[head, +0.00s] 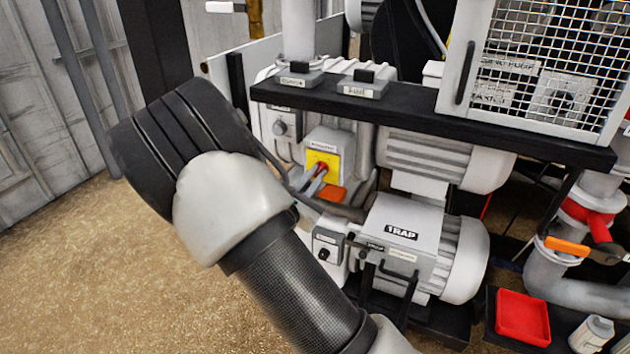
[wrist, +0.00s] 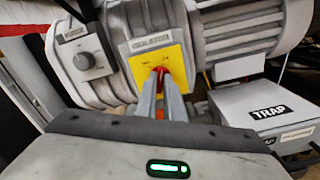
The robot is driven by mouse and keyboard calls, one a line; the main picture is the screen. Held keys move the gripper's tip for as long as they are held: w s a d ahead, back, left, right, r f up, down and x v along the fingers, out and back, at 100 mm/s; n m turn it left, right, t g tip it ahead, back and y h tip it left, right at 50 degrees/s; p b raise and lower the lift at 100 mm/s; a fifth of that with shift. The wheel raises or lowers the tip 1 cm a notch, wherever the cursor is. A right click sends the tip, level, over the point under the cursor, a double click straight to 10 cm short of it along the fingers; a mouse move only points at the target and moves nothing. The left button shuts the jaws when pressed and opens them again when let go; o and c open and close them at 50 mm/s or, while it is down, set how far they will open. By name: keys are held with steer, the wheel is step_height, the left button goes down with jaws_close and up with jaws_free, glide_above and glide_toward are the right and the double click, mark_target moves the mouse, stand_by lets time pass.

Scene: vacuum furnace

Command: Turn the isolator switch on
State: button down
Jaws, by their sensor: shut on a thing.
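The isolator switch is a grey box with a yellow plate (head: 328,157) and a red handle (head: 322,167) on the front of the machine. In the wrist view, the yellow plate (wrist: 172,58) faces me and the red handle (wrist: 160,72) shows between and just above my fingertips. My gripper (head: 316,174) reaches it from the front left, also seen in the wrist view (wrist: 160,84). Its two narrow grey fingers are shut on the red handle. The fingers hide most of the handle, so I cannot tell its exact angle. The small plate markings are unreadable.
A grey box with a round knob (wrist: 84,61) is left of the switch. The TRAP box (head: 402,222) is at lower right. A black ledge (head: 420,126) runs above, under a mesh guard (head: 550,75). The floor at left (head: 90,270) is clear.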

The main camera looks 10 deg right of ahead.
steer(key=shift+f+m+b, duration=0.1)
steer(key=shift+m+b, duration=0.2)
steer(key=shift+m, duration=0.3)
steer(key=c, duration=1.9)
jaws_free()
steer(key=shift+o, duration=0.2)
steer(key=p+v, duration=0.2)
steer(key=v, duration=1.5)
steer(key=shift+s+a, duration=0.15)
